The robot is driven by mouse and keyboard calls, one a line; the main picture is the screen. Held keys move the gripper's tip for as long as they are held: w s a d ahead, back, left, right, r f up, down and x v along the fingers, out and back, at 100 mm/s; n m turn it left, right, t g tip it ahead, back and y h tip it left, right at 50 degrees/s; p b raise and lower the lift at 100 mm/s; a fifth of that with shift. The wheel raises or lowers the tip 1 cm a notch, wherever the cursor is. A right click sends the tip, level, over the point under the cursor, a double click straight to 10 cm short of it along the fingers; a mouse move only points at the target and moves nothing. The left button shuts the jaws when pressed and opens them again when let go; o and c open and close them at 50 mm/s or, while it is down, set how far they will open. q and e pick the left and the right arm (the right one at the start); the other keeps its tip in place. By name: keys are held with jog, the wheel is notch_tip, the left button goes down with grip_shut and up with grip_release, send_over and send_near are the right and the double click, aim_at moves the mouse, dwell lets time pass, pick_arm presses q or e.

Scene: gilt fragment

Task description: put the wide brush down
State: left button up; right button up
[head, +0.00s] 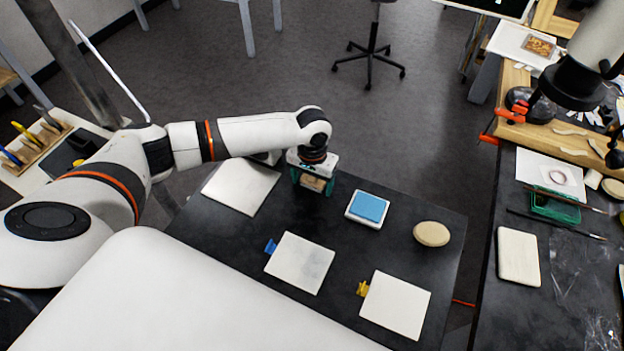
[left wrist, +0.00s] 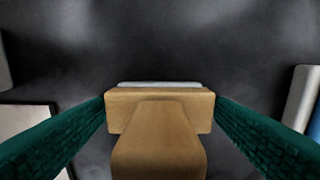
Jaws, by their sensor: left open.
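The wide brush (left wrist: 158,140) has a pale wooden handle and a wide wooden head with a light strip along its far edge. In the head view, part of its wood (head: 313,183) shows under my left wrist, at the far side of the dark table. My left gripper (left wrist: 160,104) is open, with its green fingers on both sides of the brush head. The brush appears upright over the dark tabletop. I cannot tell whether its bristles touch the table. My right gripper is not in view.
To the right are a blue pad in a white tray (head: 367,207) and an oval tan block (head: 432,234). Nearer are two pale tiles with a blue clip (head: 270,246) and a yellow clip (head: 362,289). A pale board (head: 241,187) lies left. A cluttered bench stands far right.

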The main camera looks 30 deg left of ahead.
pick_arm(q)
notch_tip(320, 180, up, 12)
jog(key=shift+r+b, duration=0.2)
jog(key=shift+b, duration=0.75)
